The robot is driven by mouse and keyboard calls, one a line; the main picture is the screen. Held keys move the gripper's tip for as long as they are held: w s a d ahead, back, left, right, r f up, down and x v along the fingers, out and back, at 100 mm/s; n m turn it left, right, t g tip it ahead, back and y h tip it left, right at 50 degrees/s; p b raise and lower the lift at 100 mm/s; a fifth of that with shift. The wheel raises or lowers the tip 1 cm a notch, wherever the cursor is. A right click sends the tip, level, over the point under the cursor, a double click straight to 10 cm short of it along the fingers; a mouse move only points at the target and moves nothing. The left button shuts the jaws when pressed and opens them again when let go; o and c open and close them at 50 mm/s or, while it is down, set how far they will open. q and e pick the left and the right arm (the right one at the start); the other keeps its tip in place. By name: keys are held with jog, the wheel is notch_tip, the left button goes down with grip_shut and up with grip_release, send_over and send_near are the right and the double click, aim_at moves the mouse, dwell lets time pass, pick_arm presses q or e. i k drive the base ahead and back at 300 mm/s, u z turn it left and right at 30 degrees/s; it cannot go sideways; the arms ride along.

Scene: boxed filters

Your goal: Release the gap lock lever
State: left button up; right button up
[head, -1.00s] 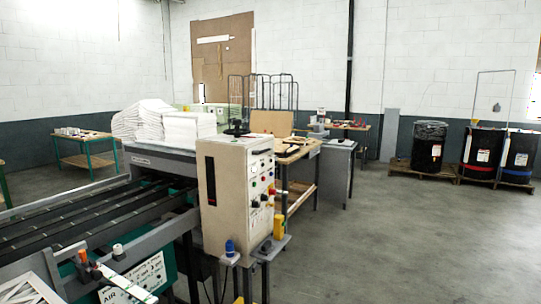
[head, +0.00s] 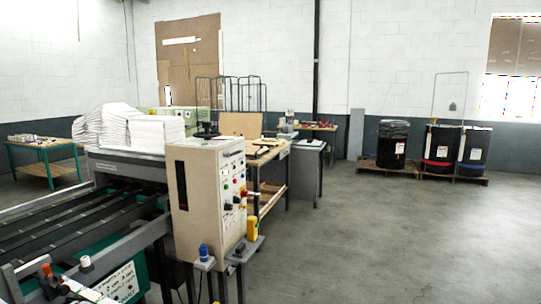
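The machine with dark parallel rails (head: 70,222) fills the lower left of the head view. Its cream control box (head: 208,205) stands at the rails' right end, with coloured buttons and knobs on its right face. A small orange-tipped part (head: 47,270) and a white knob (head: 86,263) sit on the grey side rail at the bottom left. A black handwheel (head: 207,131) shows behind the box top. I cannot tell which part, if any, is the gap lock lever. Neither of my grippers is in view.
Blue-capped (head: 203,251) and yellow (head: 252,228) items stand on small ledges by the box. White filters (head: 155,131) are stacked behind the rails. A wooden workbench (head: 262,165) stands behind the box. Drums (head: 437,148) stand on pallets at the back right. The right floor is clear.

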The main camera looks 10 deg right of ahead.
aim_at(225, 154)
jog(key=z, duration=0.05)
jog(key=i, duration=2.3)
jog(key=z, duration=0.2)
